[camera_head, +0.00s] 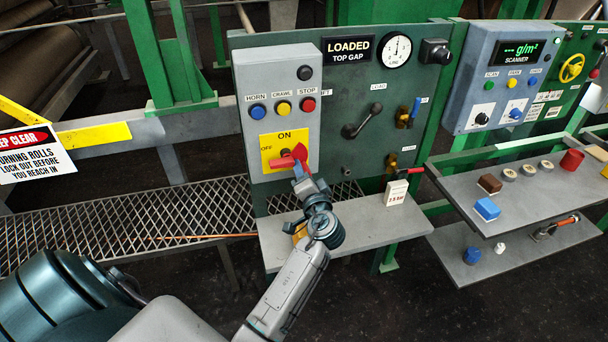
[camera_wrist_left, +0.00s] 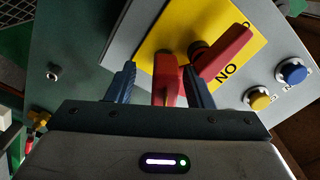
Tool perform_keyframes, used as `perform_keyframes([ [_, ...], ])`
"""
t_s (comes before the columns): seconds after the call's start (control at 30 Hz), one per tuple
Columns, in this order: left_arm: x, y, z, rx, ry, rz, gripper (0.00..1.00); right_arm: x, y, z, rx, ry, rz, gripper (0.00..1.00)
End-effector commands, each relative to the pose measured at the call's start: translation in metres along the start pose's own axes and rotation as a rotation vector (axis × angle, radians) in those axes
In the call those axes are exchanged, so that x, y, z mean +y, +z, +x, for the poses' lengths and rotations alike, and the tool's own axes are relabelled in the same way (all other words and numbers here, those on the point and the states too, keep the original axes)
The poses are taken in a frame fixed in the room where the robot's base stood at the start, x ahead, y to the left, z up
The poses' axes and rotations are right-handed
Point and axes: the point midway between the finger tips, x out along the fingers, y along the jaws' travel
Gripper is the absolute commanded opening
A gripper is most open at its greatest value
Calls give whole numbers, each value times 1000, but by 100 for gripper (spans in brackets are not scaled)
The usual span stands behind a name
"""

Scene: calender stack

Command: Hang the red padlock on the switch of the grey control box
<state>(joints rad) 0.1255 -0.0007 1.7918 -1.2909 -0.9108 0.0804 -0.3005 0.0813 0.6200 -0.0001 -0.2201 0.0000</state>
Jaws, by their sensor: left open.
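The grey control box (camera_head: 247,107) has a yellow ON/OFF plate (camera_head: 268,140) with a red switch handle (camera_head: 281,164). The handle also shows in the wrist view (camera_wrist_left: 226,56), beside a dark knob. A second red piece, seemingly the red padlock (camera_wrist_left: 165,82), lies between my left gripper's blue fingers (camera_wrist_left: 161,87), just beside the switch. It also shows in the head view (camera_head: 301,152). Its shackle is hidden, so I cannot tell whether it is around the switch. My left gripper (camera_head: 300,172) is open around this red piece, close to the plate. My right gripper is not in view.
Horn, crawl and stop buttons (camera_head: 283,107) sit above the plate. A crank (camera_head: 362,121) and blue-handled valve (camera_head: 410,112) are to the right. A grey shelf (camera_head: 385,230) lies below, with a white tag (camera_head: 397,193). Another shelf (camera_head: 530,205) at right holds small items.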

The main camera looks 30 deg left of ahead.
Motion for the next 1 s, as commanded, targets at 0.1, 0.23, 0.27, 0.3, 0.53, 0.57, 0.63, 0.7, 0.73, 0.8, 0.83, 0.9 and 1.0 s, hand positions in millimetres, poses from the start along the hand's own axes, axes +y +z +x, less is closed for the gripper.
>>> perform_keyframes([
  [0.1,-4,-2,-10,3,-8,-5,65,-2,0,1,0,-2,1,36],
  [0.23,-4,-2,-19,1,-8,-4,65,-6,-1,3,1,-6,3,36],
  [0.27,-4,-1,-21,0,-7,-3,65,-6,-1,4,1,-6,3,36],
  [0.3,-3,-1,-24,0,-7,-3,65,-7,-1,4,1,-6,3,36],
  [0.53,-2,0,-40,-1,-4,-4,65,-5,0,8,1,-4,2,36],
  [0.57,-2,0,-42,-2,-3,-4,65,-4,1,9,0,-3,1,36],
  [0.63,0,0,-48,-2,0,-3,65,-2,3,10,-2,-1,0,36],
  [0.7,0,1,-53,-3,-1,-2,65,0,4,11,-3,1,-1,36],
  [0.73,0,1,-55,-3,0,-2,65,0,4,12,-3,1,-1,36],
  [0.8,0,1,-59,-3,0,-3,65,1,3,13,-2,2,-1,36],
  [0.83,0,1,-61,-2,1,-3,65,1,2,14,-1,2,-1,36],
  [0.9,0,1,-64,-2,1,-3,65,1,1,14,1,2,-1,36],
  [1.0,0,0,-66,-2,1,-2,65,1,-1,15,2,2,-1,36],
])
